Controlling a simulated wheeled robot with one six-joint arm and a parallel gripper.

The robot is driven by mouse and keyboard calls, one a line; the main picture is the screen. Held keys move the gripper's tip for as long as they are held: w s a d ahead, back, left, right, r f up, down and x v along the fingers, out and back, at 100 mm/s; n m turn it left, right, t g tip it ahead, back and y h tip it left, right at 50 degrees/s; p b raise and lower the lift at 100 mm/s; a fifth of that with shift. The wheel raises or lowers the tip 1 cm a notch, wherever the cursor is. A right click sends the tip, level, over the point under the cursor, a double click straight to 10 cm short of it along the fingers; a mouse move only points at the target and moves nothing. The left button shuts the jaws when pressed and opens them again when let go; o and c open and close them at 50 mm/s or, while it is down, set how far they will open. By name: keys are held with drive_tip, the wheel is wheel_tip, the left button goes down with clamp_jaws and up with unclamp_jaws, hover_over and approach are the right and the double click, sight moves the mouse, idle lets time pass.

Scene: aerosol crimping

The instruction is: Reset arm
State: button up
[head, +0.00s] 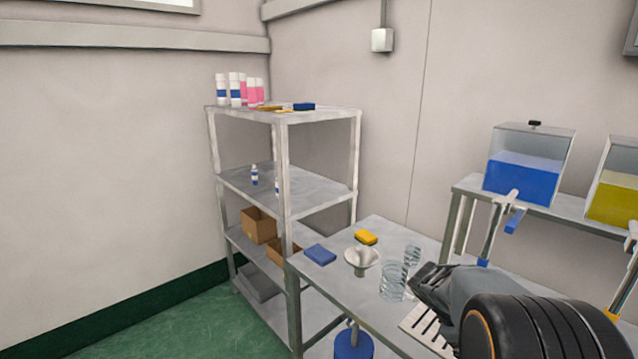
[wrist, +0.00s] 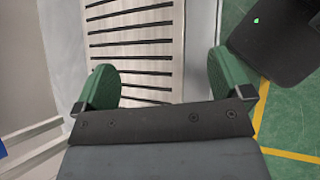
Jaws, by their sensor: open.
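My arm reaches in from the lower right of the head view, with my gripper (head: 428,280) over the grey table (head: 338,287). In the wrist view my gripper (wrist: 165,88) shows two green fingers spread wide apart with nothing between them. Below them lies a pale slotted rack (wrist: 140,45) on the table. The rack (head: 425,330) also shows in the head view, partly hidden by my arm.
Clear glass vessels (head: 392,282), a funnel (head: 361,259), a blue sponge (head: 320,254) and a yellow sponge (head: 366,237) are on the table beside my gripper. A metal shelf (head: 290,190) stands left. Tanks of blue (head: 522,178) and yellow liquid (head: 612,203) stand right.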

drive_tip(key=s+a+r+m+t+y, duration=0.1)
drive_tip(key=a+m+t+y, duration=0.1)
drive_tip(key=a, duration=0.4)
drive_tip(key=s+a+r+m+t+y, duration=0.1)
drive_tip(key=s+a+m+t+y, duration=0.1)
drive_tip(key=a, duration=0.4)
drive_tip(key=shift+s+a+r, duration=0.2)
drive_tip(key=shift+s+r, duration=0.1)
drive_tip(key=s+a+m+t+y, duration=0.1)
drive_tip(key=a, duration=0.2)
drive_tip(key=s+a+r+m+t+y, duration=0.1)
drive_tip(key=a, duration=0.2)
drive_tip(key=s+a+m+t+y, duration=0.1)
drive_tip(key=a+y, duration=0.1)
drive_tip(key=a, duration=0.1)
drive_tip(key=shift+s+a+r+m+t, duration=0.15)
drive_tip(key=shift+r+m+t, duration=0.1)
drive_tip(key=shift+m+t, duration=0.15)
drive_tip(key=shift+c, duration=0.3)
